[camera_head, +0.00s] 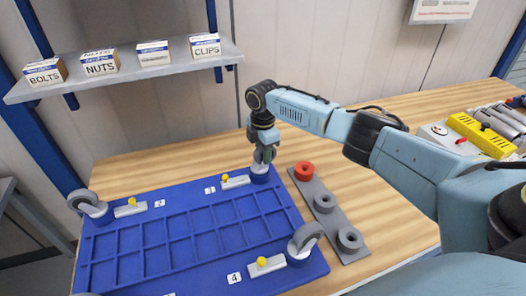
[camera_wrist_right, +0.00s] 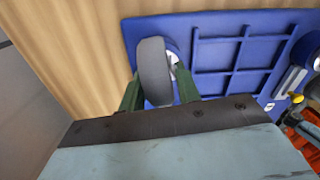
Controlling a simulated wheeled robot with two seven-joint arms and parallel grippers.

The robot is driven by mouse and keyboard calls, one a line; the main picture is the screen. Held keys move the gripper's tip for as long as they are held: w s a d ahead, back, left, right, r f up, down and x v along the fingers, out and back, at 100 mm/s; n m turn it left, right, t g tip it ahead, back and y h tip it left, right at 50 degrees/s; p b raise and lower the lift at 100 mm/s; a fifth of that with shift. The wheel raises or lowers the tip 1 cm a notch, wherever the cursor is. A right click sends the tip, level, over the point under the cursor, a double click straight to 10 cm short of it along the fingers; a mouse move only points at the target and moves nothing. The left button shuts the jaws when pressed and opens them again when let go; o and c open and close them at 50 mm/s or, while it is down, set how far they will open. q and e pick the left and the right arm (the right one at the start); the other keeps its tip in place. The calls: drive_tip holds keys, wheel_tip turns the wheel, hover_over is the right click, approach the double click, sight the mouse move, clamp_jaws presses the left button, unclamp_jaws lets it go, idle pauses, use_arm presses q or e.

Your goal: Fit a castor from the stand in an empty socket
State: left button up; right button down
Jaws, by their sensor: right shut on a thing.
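My right gripper (camera_head: 265,152) points down over the far right corner of the blue board (camera_head: 200,283), at the socket (camera_head: 261,178) by label 3. In the right wrist view its green fingers (camera_wrist_right: 157,92) are shut on a castor with a grey wheel (camera_wrist_right: 152,62). The castor is over or in this corner socket; how deep it sits is hidden. Other castors stand at the far left corner (camera_head: 88,203) and near right corner (camera_head: 305,238). My left gripper is not in view.
Latches with yellow knobs sit beside the corners, including one (camera_head: 236,182) close left of my gripper. A shelf (camera_head: 130,75) with several boxes hangs behind. A yellow case (camera_head: 482,135) and grey cylinders lie at the right. Bare wood lies behind the stand.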

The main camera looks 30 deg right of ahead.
drive_tip(key=shift+f, duration=0.2)
idle(0.4)
drive_tip(key=c, duration=0.9)
unclamp_jaws()
wheel_tip(320, 180, up, 14)
drive_tip(key=shift+f, duration=0.25)
